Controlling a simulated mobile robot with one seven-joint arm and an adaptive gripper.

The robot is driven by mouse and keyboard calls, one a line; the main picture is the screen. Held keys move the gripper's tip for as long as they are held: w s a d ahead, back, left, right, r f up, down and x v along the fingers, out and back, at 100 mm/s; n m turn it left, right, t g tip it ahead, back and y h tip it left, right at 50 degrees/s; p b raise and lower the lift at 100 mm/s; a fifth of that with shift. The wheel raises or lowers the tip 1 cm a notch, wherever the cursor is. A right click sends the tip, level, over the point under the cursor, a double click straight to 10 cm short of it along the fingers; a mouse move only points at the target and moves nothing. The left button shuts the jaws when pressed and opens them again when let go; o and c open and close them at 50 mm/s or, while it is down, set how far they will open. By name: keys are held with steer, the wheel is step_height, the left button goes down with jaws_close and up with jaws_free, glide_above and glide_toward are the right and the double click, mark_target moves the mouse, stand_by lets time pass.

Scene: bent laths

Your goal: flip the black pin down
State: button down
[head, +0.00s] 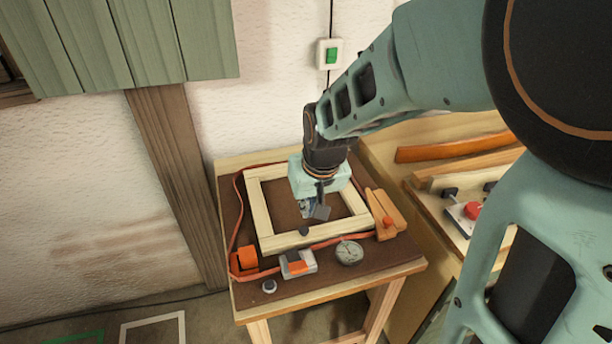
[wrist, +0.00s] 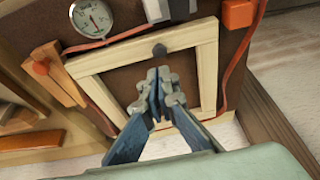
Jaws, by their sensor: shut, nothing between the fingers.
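I cannot tell clearly whether the pin stands up or lies over. My gripper (head: 316,211) is over the frame's opening, a little behind the pin and apart from it in the picture. Its fingers (wrist: 159,73) are shut together with nothing between them.
A round gauge (head: 349,252), a white and orange device (head: 297,264) and an orange block (head: 243,261) are on the bench's near side. A wooden clamp (head: 385,215) is at the frame's right. A red strap (head: 235,215) runs around the frame. A side bench holds a red button (head: 473,210).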

steer(key=p+v, duration=0.3)
steer(key=v, duration=0.3)
steer(key=shift+r, duration=0.15)
steer(key=shift+w, duration=0.1)
